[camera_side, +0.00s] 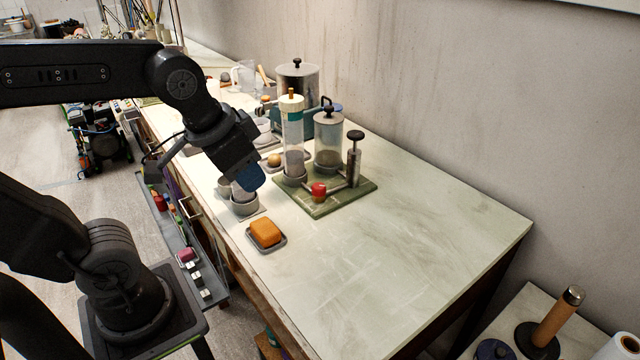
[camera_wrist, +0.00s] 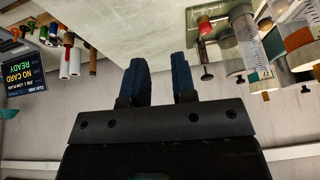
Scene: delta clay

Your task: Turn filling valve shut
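A red valve knob (camera_side: 319,190) sits low at the front of a green base plate (camera_side: 340,202), between clear cylinders and a dark-topped plunger (camera_side: 355,150). The knob (camera_wrist: 205,27) also shows upper right in the wrist view. A tall clear cylinder (camera_side: 292,140) and a shorter, wider one (camera_side: 328,145) stand behind it. My gripper (camera_side: 250,180) hangs left of the base plate, above a grey cup, clear of the knob. In the wrist view its two blue fingers (camera_wrist: 160,75) stand apart with nothing between them. Which way the valve is turned is too small to tell.
An orange sponge (camera_side: 266,230) lies in a small tray at the table's front edge. Grey cups (camera_side: 244,207) stand below my gripper. A large metal pot (camera_side: 297,80) is behind the cylinders. The bench's right part is clear, with a wall behind.

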